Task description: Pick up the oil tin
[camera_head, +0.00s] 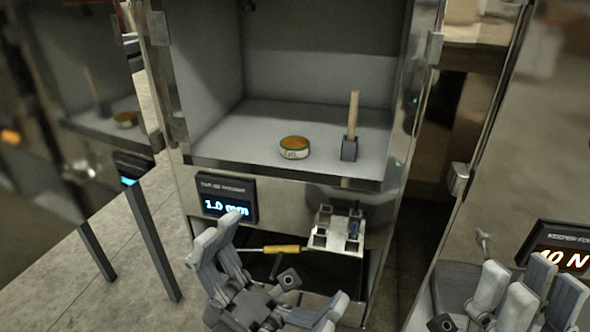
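The oil tin (294,148) is a low, round, pale tin with an orange-brown top and dark lettering on its side. It stands near the front edge of the shelf of an open metal cabinet. My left gripper (285,262) is below and in front of the shelf, with its fingers spread wide and nothing between them. It is apart from the tin. My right gripper (524,290) is at the bottom right, partly cut off by the frame, well away from the tin. Its fingers overlap, so its opening is unclear.
A wooden-handled tool with a dark block (349,150) stands right of the tin. Below the shelf are a display (228,199), a small metal fixture (338,231) and a yellow-handled tool (282,249). The shelf left of the tin is clear. Cabinet walls bound both sides.

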